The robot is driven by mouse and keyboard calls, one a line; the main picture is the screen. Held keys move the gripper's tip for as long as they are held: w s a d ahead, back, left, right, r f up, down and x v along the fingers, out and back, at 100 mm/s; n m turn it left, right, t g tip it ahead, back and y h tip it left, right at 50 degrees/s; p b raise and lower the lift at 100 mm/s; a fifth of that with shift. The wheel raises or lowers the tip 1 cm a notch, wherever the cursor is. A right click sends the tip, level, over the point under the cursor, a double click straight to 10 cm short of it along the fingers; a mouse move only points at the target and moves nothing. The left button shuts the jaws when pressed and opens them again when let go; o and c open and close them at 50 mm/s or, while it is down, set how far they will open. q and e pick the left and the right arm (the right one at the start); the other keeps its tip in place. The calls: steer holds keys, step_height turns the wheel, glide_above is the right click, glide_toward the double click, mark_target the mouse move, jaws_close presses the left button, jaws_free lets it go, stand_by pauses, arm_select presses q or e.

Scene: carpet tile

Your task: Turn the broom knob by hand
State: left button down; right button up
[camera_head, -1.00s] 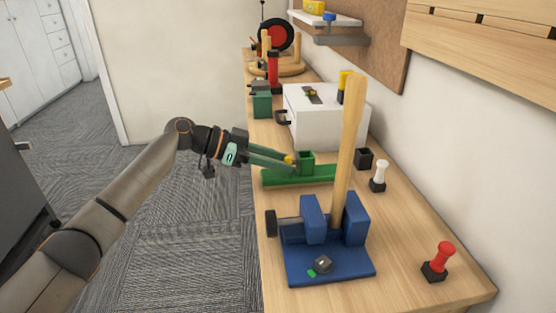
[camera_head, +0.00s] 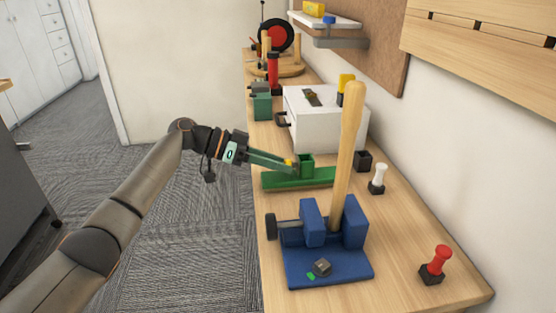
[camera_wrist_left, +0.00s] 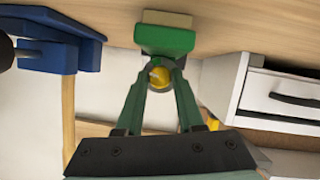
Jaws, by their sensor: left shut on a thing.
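The green broom head (camera_head: 318,177) lies on the bench with an upright square socket on it, and a small yellow knob (camera_head: 288,162) sits on the socket's left side. The wooden broom handle (camera_head: 348,140) stands upright, apart from the head, in a blue clamp (camera_head: 312,222). My left gripper (camera_head: 291,166) reaches in from the left and is shut on the yellow knob. In the left wrist view the knob (camera_wrist_left: 160,77) shows between the two green fingertips, in front of the green socket (camera_wrist_left: 165,40). My right gripper is out of view.
The blue clamp with its black side knob (camera_head: 271,227) stands in front of the broom head. A white drawer box (camera_head: 330,125) is behind it. A black block (camera_head: 363,160), a white peg (camera_head: 378,178) and a red peg (camera_head: 440,262) stand to the right.

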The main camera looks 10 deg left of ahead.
arm_select(q)
steer(key=shift+w+n+g+h, duration=0.1)
steer(key=shift+n+g+h, duration=0.2)
steer(key=shift+n+g, duration=0.35)
steer(key=shift+n+g+b, duration=0.25)
steer(key=shift+n+b, duration=0.4)
steer(key=shift+n, duration=0.1)
steer(key=shift+h, duration=0.3)
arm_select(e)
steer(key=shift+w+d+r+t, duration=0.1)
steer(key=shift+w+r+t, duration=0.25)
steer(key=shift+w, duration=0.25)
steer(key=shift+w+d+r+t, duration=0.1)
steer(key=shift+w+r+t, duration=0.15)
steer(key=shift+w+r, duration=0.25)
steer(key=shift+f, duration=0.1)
arm_select(q)
steer(key=c, duration=0.6)
jaws_free()
steer(key=shift+o, duration=0.3)
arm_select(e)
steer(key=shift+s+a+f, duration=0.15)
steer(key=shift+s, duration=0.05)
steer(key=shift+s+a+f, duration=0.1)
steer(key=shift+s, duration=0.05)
arm_select(q)
steer(key=shift+a, duration=0.1)
